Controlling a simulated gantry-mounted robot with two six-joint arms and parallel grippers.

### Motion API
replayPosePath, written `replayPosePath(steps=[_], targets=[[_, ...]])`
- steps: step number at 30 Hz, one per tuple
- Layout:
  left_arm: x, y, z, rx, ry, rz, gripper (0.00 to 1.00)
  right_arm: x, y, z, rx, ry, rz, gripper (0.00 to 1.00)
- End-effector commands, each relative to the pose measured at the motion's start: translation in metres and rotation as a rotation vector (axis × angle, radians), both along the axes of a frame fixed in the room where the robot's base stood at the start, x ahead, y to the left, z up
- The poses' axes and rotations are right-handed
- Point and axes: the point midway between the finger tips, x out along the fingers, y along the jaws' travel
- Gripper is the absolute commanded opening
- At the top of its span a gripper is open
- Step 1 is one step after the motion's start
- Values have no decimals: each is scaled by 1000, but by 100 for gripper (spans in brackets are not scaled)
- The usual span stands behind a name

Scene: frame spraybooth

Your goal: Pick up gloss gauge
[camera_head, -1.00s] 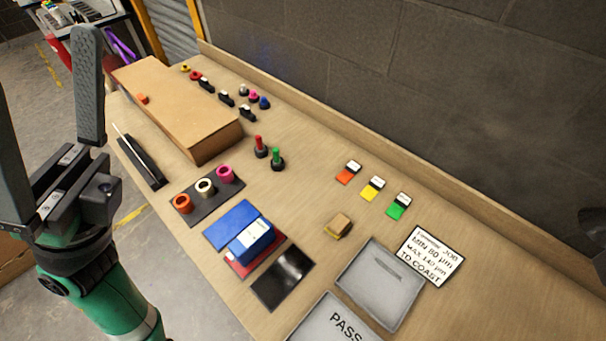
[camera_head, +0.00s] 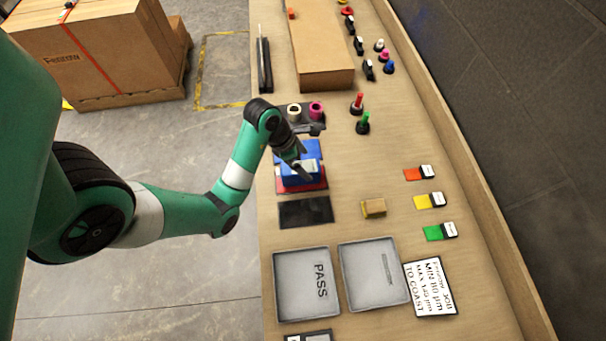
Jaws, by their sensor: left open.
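The gloss gauge seems to be the blue block with a pale label (camera_head: 289,174). It sits on a red pad (camera_head: 318,186) near the table's left edge, with a flat blue pad (camera_head: 284,152) behind it. My left gripper (camera_head: 305,166) is open at the block, pointing down over its right part and hiding some of it. I cannot tell whether the fingers touch it. My right gripper is not in view.
A black panel (camera_head: 306,212) lies just in front of the block. Two grey trays stand nearer, one marked PASS (camera_head: 292,302). A holder with coloured rings (camera_head: 316,108) is behind. A sponge-like block (camera_head: 373,207) lies to the right; a wall bounds that side.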

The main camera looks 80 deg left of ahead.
Motion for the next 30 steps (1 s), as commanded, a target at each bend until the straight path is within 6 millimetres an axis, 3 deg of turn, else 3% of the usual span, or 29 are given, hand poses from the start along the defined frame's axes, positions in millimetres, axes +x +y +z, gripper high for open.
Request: replayPosePath(steps=[1,4,11,21,28,30], targets=[[4,-1,-20,0,0,-1,98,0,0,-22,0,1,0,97],[10,-1,-32,-1,-1,-1,98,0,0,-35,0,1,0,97],[15,-2,-35,-1,-1,0,98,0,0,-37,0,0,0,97],[37,1,-79,0,-1,0,98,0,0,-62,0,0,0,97],[38,1,-78,-1,-2,1,98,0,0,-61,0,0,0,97],[38,1,-78,-1,-2,1,85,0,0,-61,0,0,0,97]])
